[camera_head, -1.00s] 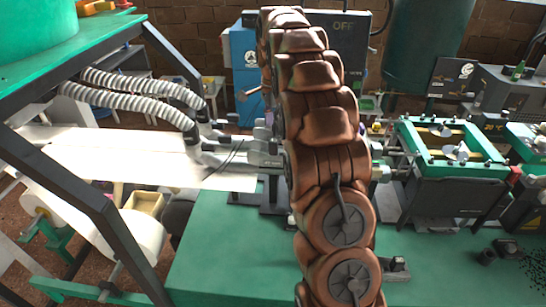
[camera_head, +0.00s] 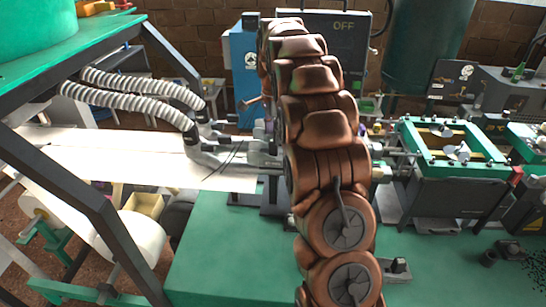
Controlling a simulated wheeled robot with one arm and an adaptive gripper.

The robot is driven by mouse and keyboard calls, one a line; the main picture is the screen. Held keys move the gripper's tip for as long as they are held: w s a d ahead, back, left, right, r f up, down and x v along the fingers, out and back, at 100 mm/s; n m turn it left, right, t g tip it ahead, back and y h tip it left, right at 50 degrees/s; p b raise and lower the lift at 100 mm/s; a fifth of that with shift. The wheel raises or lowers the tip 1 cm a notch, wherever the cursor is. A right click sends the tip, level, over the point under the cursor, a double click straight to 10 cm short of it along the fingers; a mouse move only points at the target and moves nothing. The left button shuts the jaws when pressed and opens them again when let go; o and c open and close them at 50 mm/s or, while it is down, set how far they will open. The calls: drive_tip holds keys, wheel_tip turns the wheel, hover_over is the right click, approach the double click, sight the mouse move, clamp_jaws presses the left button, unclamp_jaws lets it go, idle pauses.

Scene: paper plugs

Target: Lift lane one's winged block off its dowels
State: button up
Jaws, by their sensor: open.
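My copper-coloured arm rises through the middle of the view and hides much of the machine behind it. My gripper and its fingertips are not visible; they are out of sight behind the arm. Just left of the arm, grey blocks and rods (camera_head: 262,155) of the machine show at the end of the white paper web. I cannot make out which part is lane one's winged block, and no dowels can be told apart there.
White paper (camera_head: 120,155) runs in from the left under two ribbed hoses (camera_head: 135,90). A green frame (camera_head: 455,145) on a dark machine stands at the right. A green table (camera_head: 225,250) lies in front. A dark angled post (camera_head: 95,205) stands at the left.

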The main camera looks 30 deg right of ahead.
sight(273, 151)
drive_tip(key=shift+f+b, duration=0.6)
drive_tip(key=shift+f, duration=0.75)
drive_tip(key=shift+c, duration=0.2)
clamp_jaws()
idle(0.5)
